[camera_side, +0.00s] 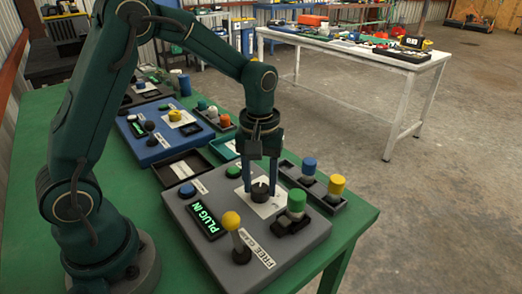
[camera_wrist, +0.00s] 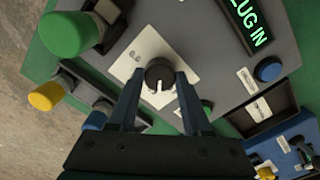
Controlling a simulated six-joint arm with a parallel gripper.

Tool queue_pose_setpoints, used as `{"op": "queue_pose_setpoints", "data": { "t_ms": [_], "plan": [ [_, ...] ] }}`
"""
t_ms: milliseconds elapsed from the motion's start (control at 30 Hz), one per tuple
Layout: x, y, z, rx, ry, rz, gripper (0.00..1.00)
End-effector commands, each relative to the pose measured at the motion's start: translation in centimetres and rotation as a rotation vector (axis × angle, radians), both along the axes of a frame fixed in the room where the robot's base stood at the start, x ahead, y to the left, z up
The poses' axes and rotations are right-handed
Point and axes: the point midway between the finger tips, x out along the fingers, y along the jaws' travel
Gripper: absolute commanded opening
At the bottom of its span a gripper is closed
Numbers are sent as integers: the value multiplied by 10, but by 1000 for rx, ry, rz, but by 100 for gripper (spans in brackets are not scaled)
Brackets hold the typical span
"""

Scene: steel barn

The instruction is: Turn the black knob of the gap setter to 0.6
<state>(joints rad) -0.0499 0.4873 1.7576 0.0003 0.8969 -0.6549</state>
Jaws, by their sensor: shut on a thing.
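The black knob (camera_side: 260,190) stands on a white dial plate (camera_side: 273,207) on the grey box (camera_side: 293,250) near the table's front right. It also shows in the wrist view (camera_wrist: 159,74), with a white pointer line toward the gripper side. My gripper (camera_side: 262,186) comes straight down over it, one finger on each side, shut on the knob. In the wrist view the fingers (camera_wrist: 160,84) flank the knob. A lit display (camera_side: 207,222) on the box reads "PLUG IN".
On the grey box are a yellow-topped lever (camera_side: 231,221), a green cylinder (camera_side: 297,201) and a blue button (camera_side: 187,190). A tray with blue and yellow knobs (camera_side: 337,184) lies right behind. A blue box (camera_side: 160,133) stands further back on the green table (camera_side: 349,218).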

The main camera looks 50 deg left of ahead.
Motion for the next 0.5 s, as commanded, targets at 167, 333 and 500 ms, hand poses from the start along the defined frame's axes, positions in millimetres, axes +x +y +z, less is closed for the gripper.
{"op": "queue_pose_setpoints", "data": {
  "t_ms": [167,333,500],
  "plan": [
    [0,0,1,-1,-1,-168,0],
    [0,0,1,-1,-1,-329,0],
    [0,1,1,-1,-1,-491,0]
  ]
}}
